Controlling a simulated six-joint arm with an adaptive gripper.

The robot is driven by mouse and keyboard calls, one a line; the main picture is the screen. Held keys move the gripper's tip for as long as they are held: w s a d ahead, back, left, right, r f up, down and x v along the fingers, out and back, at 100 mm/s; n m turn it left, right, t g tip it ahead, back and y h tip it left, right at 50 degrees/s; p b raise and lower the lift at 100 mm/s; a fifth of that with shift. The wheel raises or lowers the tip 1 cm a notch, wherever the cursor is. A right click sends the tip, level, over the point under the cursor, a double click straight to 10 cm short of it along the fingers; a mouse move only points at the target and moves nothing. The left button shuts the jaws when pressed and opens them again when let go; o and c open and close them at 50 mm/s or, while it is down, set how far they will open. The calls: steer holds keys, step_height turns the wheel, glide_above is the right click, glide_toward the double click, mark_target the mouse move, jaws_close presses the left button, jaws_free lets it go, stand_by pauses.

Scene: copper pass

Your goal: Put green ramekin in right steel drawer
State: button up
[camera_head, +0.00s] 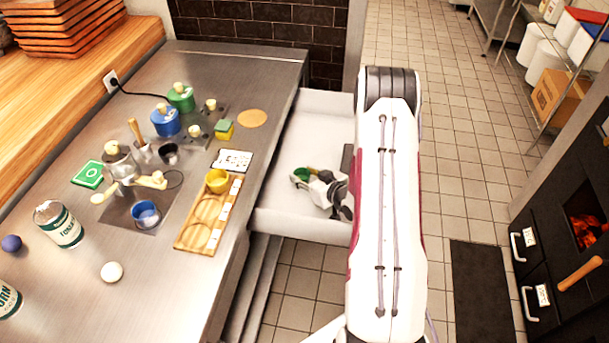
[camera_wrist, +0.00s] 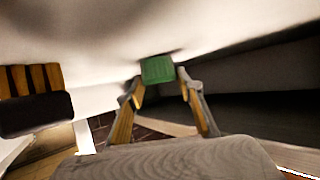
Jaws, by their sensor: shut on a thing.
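The green ramekin (camera_head: 300,174) is between the fingertips of my gripper (camera_head: 309,178), inside the outline of the open drawer (camera_head: 318,118) at the right of the steel counter. The drawer is pulled out and its pale inside looks otherwise empty. In the wrist view the green ramekin (camera_wrist: 157,69) shows at the fingertips of my gripper (camera_wrist: 160,82), in front of a pale surface. My gripper is shut on it. I cannot tell whether the ramekin touches the drawer floor. My arm hides the drawer's right end.
On the counter (camera_head: 110,275) stand a wooden tray (camera_head: 190,238) with a yellow ramekin (camera_head: 217,180), a blue bowl (camera_head: 146,214), a blue pot (camera_head: 165,121), a green pot (camera_head: 181,97) and cans. An oven (camera_head: 560,250) with handles stands at the right. The tiled floor between is mostly clear.

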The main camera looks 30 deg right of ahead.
steer(key=shift+f, duration=0.2)
steer(key=o, duration=1.1)
steer(key=shift+r, duration=0.15)
steer(key=shift+v, duration=0.9)
steer(key=v, duration=0.3)
steer(key=shift+s+d+r, duration=0.1)
steer(key=shift+s, duration=0.05)
steer(key=shift+r, duration=3.5)
